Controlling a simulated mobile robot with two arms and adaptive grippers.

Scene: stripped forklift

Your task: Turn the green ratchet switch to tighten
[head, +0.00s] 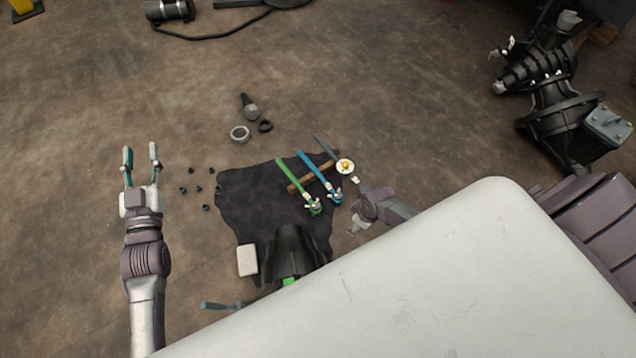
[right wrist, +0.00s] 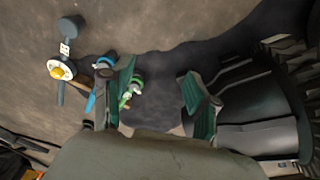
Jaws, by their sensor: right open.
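The green ratchet (head: 291,180) lies on a dark cloth, its head with the small switch (head: 314,207) toward the front. The switch's setting is too small to read. A blue ratchet (head: 316,174) lies to its right, and a dark-handled tool with a white and yellow head (head: 345,167) lies beyond that. My right gripper (head: 355,206) is open near the ratchet heads. In the right wrist view its fingers (right wrist: 160,98) are apart, with the green ratchet's head (right wrist: 132,92) beside the left finger, partly hidden by it. My left gripper (head: 140,164) is open and empty, away to the left.
The dark cloth (head: 245,205) bears a wooden strip (head: 302,183) under the handles, a black housing (head: 292,250) and a pale box (head: 247,260). Several small dark parts (head: 198,188) lie left of it. A large white panel (head: 450,270) blocks the lower right.

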